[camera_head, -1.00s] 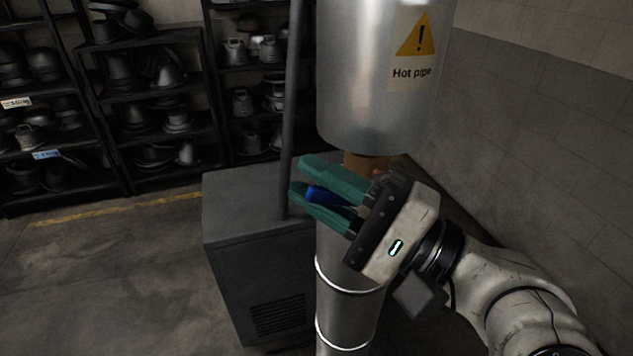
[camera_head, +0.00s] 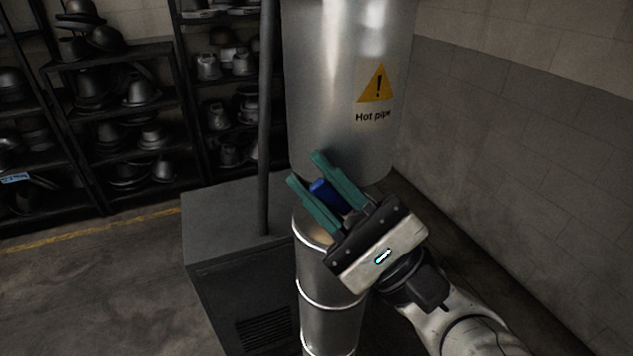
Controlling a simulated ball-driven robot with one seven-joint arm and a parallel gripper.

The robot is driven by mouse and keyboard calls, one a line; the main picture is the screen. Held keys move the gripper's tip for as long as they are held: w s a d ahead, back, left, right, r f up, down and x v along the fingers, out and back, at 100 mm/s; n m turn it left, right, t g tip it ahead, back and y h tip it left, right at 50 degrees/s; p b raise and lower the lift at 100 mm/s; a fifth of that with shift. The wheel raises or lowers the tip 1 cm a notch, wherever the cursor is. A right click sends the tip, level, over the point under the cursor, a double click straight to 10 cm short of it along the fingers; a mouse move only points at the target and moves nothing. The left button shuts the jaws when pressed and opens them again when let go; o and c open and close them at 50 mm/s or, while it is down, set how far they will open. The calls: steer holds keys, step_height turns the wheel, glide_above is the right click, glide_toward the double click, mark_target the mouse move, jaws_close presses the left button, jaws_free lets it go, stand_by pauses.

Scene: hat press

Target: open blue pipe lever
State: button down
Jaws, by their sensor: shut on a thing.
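The blue lever (camera_head: 328,195) sits between the two green fingers of my gripper (camera_head: 318,182), in front of the pipe. Only a short blue part of the lever shows; the rest is hidden by the fingers and gripper body. My gripper is shut on the lever and tilted, its fingers pointing up and left. The silver pipe (camera_head: 322,290) stands upright below, its top end partly behind the gripper. A wider silver pipe section (camera_head: 335,120) with a yellow "Hot pipe" warning label (camera_head: 376,92) is above. The joint between them is mostly hidden.
A grey metal cabinet (camera_head: 222,225) stands left of the pipe, with a thin dark vertical pole (camera_head: 265,120) at it. Black shelves (camera_head: 115,130) with hat moulds line the back left. A block wall (camera_head: 500,150) is on the right. Floor at lower left is clear.

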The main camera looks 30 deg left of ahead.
steer(key=c, duration=1)
jaws_free()
steer(key=shift+c, duration=0.2)
steer(key=b+v, duration=0.4)
steer(key=v, duration=0.7)
steer(key=shift+a, duration=0.1)
steer(key=shift+c, duration=0.4)
